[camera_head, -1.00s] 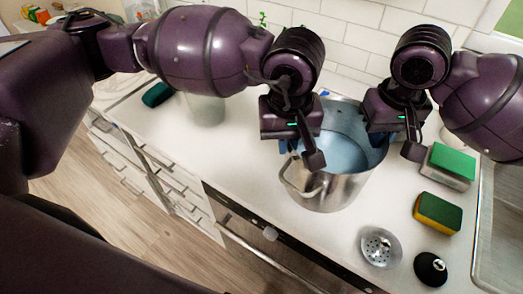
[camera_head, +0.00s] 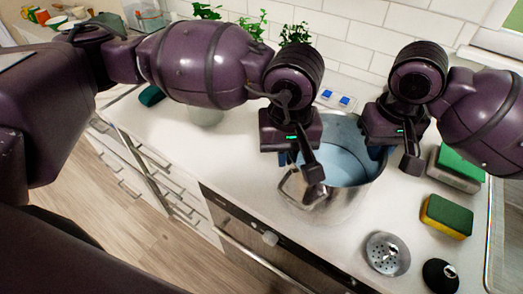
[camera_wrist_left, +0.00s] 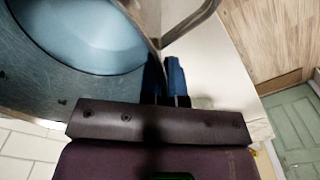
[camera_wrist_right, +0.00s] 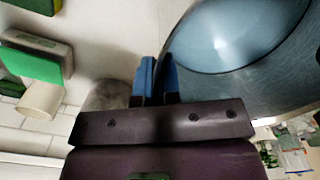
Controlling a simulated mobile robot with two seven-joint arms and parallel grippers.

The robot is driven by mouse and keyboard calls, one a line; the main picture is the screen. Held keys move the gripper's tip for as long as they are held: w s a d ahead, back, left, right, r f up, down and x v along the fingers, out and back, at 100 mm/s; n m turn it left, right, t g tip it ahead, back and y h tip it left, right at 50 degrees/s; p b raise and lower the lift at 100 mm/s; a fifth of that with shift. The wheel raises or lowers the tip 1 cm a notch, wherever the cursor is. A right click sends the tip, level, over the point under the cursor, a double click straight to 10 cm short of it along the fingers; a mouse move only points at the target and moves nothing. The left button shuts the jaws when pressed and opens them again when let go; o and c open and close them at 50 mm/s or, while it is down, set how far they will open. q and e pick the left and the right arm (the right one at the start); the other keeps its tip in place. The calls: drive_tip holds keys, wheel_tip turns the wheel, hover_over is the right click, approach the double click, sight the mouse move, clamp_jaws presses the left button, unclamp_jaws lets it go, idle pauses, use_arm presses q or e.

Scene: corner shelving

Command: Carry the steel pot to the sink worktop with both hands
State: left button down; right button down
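The steel pot (camera_head: 340,200) is a wide, upright, open pot with a pale blue-grey inside, over the white worktop (camera_head: 230,165). I cannot tell if its base touches the worktop. My left gripper (camera_head: 298,155) is at the pot's left rim; in the left wrist view its blue fingers (camera_wrist_left: 165,80) straddle the pot wall (camera_wrist_left: 80,85), near a loop handle (camera_wrist_left: 190,20). My right gripper (camera_head: 388,148) is at the right rim; in the right wrist view its fingers (camera_wrist_right: 157,80) straddle the wall (camera_wrist_right: 250,85). Both look shut on the pot.
A green-topped block (camera_head: 458,168), a yellow-green sponge (camera_head: 446,216), a metal strainer (camera_head: 387,254) and a black round knob-topped lid (camera_head: 440,275) lie right of the pot. The sink edge (camera_head: 497,235) is at far right. Potted plants (camera_head: 248,28) and sockets (camera_head: 335,99) are behind.

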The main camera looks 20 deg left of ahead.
use_arm(q)
drive_tip(key=shift+f, duration=0.25)
use_arm(e)
drive_tip(key=shift+w+f, duration=0.1)
drive_tip(key=shift+f, duration=0.1)
use_arm(q)
drive_tip(key=c, duration=1.3)
unclamp_jaws()
drive_tip(key=shift+r, duration=0.1)
use_arm(e)
drive_tip(key=c, duration=1.3)
unclamp_jaws()
drive_tip(key=shift+r, duration=0.1)
use_arm(q)
drive_tip(key=shift+r, duration=0.15)
wheel_tip(320, 180, up, 12)
drive_tip(key=shift+s+f, duration=0.15)
drive_tip(key=shift+f, duration=0.1)
drive_tip(key=shift+r, duration=0.15)
use_arm(e)
drive_tip(key=shift+r, duration=0.45)
drive_tip(key=r, duration=1.1)
drive_tip(key=shift+s, duration=0.25)
